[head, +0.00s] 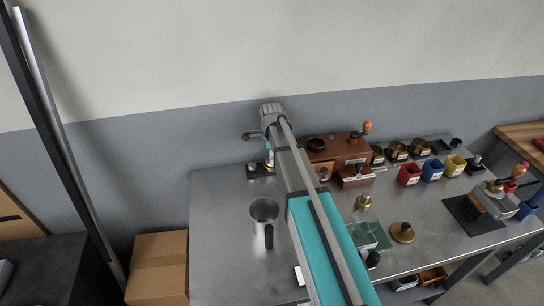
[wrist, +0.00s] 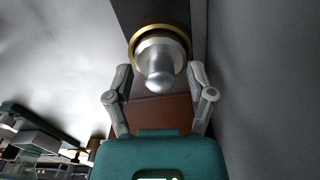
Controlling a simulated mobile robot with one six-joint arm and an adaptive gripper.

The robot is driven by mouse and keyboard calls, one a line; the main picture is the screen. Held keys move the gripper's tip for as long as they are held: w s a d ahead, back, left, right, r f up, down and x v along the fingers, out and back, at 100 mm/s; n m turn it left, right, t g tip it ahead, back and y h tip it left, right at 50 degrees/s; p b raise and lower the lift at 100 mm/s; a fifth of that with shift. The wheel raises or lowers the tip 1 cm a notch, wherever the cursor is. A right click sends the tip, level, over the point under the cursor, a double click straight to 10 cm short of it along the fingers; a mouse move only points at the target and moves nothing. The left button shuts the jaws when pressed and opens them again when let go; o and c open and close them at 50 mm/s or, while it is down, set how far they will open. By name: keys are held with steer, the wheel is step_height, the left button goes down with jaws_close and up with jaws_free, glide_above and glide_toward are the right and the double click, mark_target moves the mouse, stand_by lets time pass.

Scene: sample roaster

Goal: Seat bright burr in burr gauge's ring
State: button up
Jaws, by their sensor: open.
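In the wrist view a bright silver burr (wrist: 158,64) with a rounded knob stands between my fingers, with a brass ring (wrist: 184,42) showing around its far end. The burr looks lined up with the ring; I cannot tell how deep it sits. My gripper (wrist: 160,84) is open, with one finger on each side of the burr and gaps visible. In the head view my gripper (head: 264,138) is at the back left of the steel table, above a small black gauge base (head: 257,169). My arm partly hides the burr and ring there.
A red-brown wooden machine (head: 345,149) stands close right of my gripper. A steel jug (head: 264,211) stands in front. Red (head: 409,174), blue (head: 432,170) and yellow (head: 455,165) cups and brass parts (head: 402,232) are further right.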

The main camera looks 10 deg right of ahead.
steer(key=shift+r, duration=0.15)
step_height(320, 180, up, 12)
steer(key=p, duration=1.2)
stand_by(0.8)
steer(key=s+n, duration=1.9)
steer(key=s, duration=0.3)
steer(key=shift+s+d+n, duration=0.15)
steer(key=shift+n, duration=0.25)
